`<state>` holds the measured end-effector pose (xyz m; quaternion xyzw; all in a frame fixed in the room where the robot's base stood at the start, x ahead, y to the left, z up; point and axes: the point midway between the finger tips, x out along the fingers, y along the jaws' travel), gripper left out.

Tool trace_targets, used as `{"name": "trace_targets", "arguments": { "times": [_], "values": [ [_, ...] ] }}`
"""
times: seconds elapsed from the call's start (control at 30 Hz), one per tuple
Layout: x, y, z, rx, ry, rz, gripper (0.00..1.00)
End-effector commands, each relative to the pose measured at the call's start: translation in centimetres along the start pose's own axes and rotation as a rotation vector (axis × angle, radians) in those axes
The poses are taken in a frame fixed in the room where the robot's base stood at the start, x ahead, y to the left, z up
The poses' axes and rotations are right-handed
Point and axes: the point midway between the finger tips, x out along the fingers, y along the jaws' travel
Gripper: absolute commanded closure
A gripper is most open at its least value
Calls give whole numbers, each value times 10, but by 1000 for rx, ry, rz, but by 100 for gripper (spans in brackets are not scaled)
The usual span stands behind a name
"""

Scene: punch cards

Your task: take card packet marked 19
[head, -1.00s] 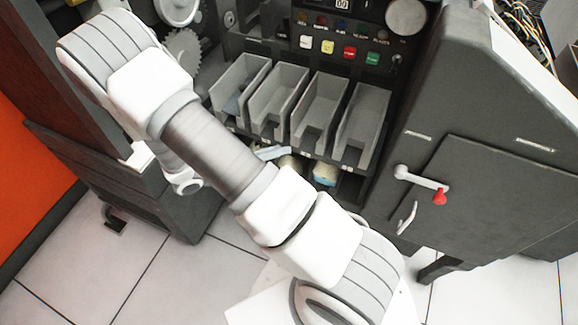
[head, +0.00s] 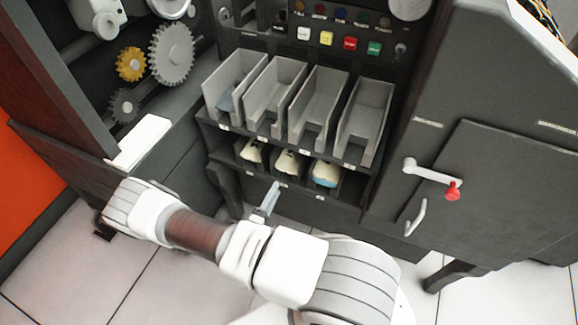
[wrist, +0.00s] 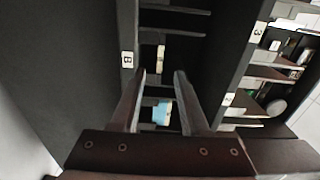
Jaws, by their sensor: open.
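No number 19 can be read on any packet. Several small packets sit in the lower row of slots in the head view: a cream one at left (head: 252,152), a cream one in the middle (head: 287,162) and a cream and blue one at right (head: 325,174). In the wrist view my gripper (wrist: 160,74) is open, its two dark fingers apart with nothing held. A white and blue packet (wrist: 162,112) shows between the fingers, and a cream packet (wrist: 160,58) shows beyond it.
Grey open bins (head: 315,105) stand above the packet slots. A dark cabinet door (head: 490,200) with a red-knobbed lever (head: 433,176) is at right. Gears (head: 170,52) and a white ledge (head: 139,143) are at left. Open tiled floor (head: 170,270) lies in front.

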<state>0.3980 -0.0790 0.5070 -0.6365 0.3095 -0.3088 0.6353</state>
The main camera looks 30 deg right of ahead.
Motion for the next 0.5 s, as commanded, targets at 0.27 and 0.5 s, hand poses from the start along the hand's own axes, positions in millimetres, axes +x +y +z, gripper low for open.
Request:
{"name": "trace_targets", "arguments": {
  "times": [0.27, 0.5],
  "values": [
    [34, -1, -1, 2, 5, -2, 55],
    [63, 0, -1, 4, 4, -2, 55]
  ]
}}
